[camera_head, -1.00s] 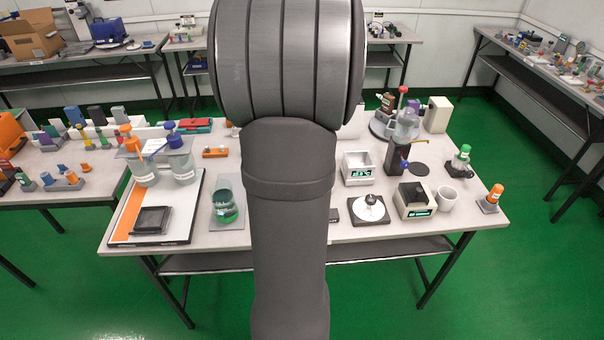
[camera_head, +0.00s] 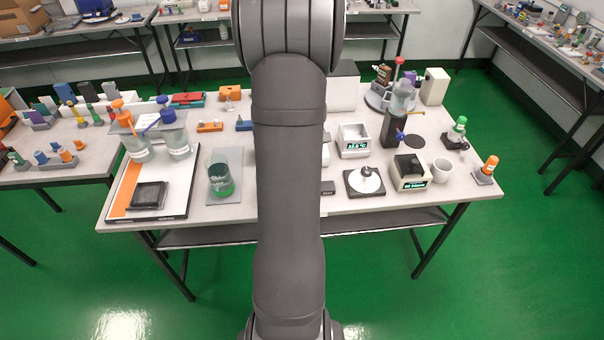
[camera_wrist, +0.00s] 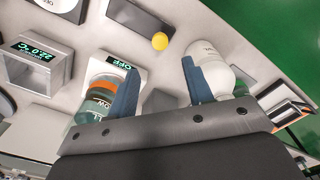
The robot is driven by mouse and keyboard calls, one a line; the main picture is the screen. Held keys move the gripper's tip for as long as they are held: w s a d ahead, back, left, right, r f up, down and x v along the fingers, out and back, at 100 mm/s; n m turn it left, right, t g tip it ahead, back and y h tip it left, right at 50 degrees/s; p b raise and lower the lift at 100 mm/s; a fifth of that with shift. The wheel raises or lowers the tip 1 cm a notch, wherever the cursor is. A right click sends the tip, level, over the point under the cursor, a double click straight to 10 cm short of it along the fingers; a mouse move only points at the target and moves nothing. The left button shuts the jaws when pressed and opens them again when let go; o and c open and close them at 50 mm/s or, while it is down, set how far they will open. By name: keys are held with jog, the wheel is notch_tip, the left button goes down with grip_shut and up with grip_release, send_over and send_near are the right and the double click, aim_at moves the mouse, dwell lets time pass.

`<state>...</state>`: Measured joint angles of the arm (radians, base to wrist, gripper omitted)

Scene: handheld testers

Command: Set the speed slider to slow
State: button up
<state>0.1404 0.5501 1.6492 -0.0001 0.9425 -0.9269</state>
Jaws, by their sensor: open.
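My gripper (camera_wrist: 157,88) shows in the wrist view with its two blue-grey fingers apart and nothing clearly held between them. In the head view my arm hides the middle of the table, and the gripper does not show. I cannot make out a speed slider for certain in either view. In the wrist view a device with a lit OFF display (camera_wrist: 118,65) lies beyond the left finger. A yellow ball (camera_wrist: 160,41) shows above the gap, beside a dark block (camera_wrist: 138,17). Whether the ball is a slider knob cannot be told.
A bottle with an orange band (camera_wrist: 102,88) appears behind the left finger, a white bottle (camera_wrist: 209,66) by the right one. A box reading 22.0 °C (camera_wrist: 40,58) is at left. The head view shows beakers (camera_head: 221,178), a mug (camera_head: 441,170) and a white disc (camera_head: 366,180) on the table.

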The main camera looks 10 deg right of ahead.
notch_tip(320, 180, down, 9)
jog(key=shift+f, duration=0.1)
dwell(0.3)
